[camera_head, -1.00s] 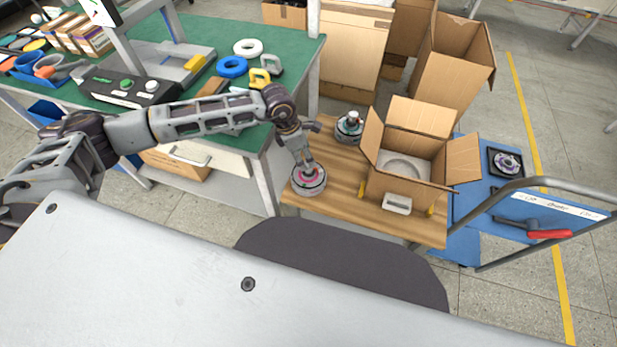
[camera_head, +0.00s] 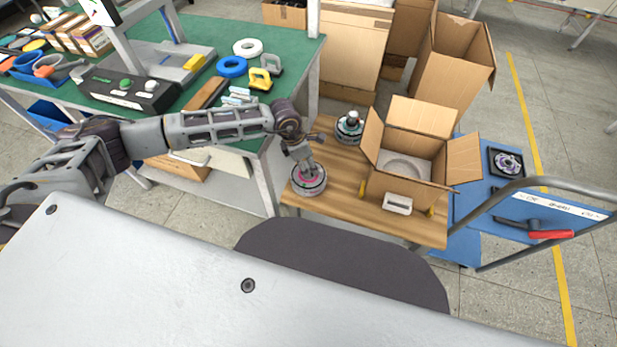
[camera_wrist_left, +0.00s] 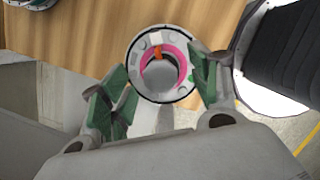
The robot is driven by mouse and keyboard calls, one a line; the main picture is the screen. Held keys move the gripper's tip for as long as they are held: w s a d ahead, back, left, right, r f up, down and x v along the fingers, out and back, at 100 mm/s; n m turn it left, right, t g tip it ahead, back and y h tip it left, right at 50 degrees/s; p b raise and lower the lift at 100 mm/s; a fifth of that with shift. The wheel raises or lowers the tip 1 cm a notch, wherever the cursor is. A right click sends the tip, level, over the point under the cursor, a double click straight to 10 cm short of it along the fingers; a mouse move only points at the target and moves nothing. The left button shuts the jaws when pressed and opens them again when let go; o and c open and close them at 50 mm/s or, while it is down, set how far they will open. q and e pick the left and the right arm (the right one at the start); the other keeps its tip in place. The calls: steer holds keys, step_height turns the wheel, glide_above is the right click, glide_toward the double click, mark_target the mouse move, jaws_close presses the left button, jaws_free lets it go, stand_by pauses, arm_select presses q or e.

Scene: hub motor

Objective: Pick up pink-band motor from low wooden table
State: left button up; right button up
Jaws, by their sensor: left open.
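The pink-band motor (camera_head: 309,184) sits at the left front corner of the low wooden table (camera_head: 345,209). It is a round grey hub with a pink ring. In the left wrist view the motor (camera_wrist_left: 150,40) shows from above, its pink ring around a grey centre. My left gripper (camera_head: 308,172) is over the motor in the head view. In the left wrist view its green-padded fingers (camera_wrist_left: 158,92) are open, one to each side of the motor's near part. I cannot tell whether they touch it. My right gripper is not in view.
A second motor (camera_head: 349,126) stands further back on the table. An open cardboard box (camera_head: 402,187) stands to the right, with a small pale block (camera_head: 397,204) in front of it. A green workbench (camera_head: 300,52) is at the left and a blue cart (camera_head: 540,226) at the right.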

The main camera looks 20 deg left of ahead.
arm_select(q)
steer(key=shift+w+d+f, duration=0.1)
steer(key=shift+d+f, duration=0.1)
steer(key=shift+f, duration=0.5)
steer(key=c, duration=1.2)
jaws_close()
steer(key=shift+w+r, duration=0.1)
steer(key=shift+r, duration=0.75)
step_height(320, 180, up, 7)
steer(key=shift+f+p, duration=0.1)
steer(key=shift+p, duration=0.25)
steer(key=shift+r, duration=0.9)
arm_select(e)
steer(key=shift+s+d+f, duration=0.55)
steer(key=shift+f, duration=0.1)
